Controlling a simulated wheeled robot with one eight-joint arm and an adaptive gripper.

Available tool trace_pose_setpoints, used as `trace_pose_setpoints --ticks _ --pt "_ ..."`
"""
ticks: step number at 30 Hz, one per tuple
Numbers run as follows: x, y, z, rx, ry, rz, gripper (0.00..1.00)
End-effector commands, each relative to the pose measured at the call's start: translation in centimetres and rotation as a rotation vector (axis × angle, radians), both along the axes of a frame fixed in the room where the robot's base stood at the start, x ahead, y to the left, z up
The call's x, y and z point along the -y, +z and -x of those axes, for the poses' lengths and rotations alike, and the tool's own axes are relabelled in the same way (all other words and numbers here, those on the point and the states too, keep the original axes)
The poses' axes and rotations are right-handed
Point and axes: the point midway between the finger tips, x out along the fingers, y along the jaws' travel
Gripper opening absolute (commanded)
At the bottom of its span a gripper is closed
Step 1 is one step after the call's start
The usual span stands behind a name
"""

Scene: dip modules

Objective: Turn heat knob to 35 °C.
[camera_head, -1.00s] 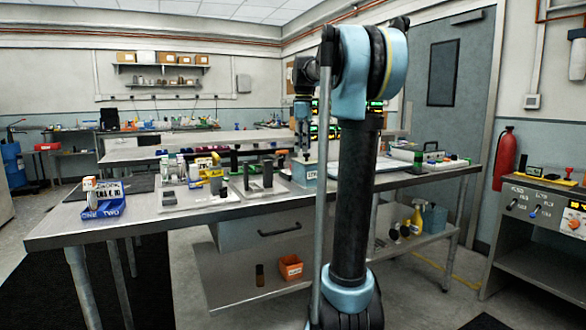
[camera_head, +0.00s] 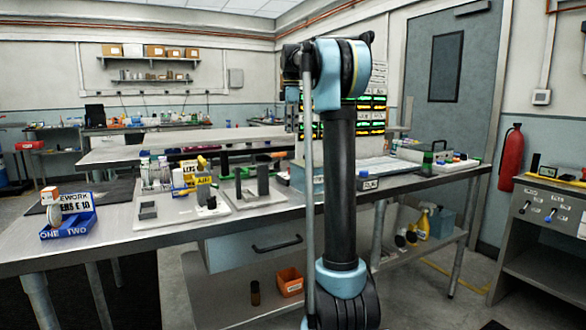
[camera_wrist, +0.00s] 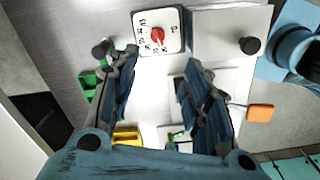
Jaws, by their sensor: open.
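A red knob (camera_wrist: 157,36) sits on a square white dial plate (camera_wrist: 147,49) with a dark border and printed figures, at the top of the wrist view. The figures are too small and tilted to read surely, so I cannot tell the setting. My gripper (camera_wrist: 160,60) is open, with its two dark fingers apart and nothing between them. The fingertips appear just below the dial in the picture, one on each side of the knob. I cannot tell their height over it. In the head view my arm blocks part of the bench, and I cannot make out the knob.
Two black knobs (camera_wrist: 103,48) (camera_wrist: 250,45) flank the dial. An orange block (camera_wrist: 260,112), a yellow piece (camera_wrist: 127,135) and a green piece (camera_wrist: 88,85) lie nearby. The steel bench (camera_head: 150,238) holds a blue tray (camera_head: 68,222) and several racks. A fire extinguisher (camera_head: 512,158) hangs at right.

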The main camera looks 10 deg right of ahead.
Motion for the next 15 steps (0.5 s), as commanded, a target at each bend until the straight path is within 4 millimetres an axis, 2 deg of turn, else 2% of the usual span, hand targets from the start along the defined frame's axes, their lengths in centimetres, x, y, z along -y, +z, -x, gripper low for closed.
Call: trace_pose_setpoints --ticks 7,15 --pt "0.8 -1.6 -0.1 -0.001 -0.008 0.0 0.44" --pt "1.6 -6.1 0.0 -0.001 -0.017 0.0 0.44"
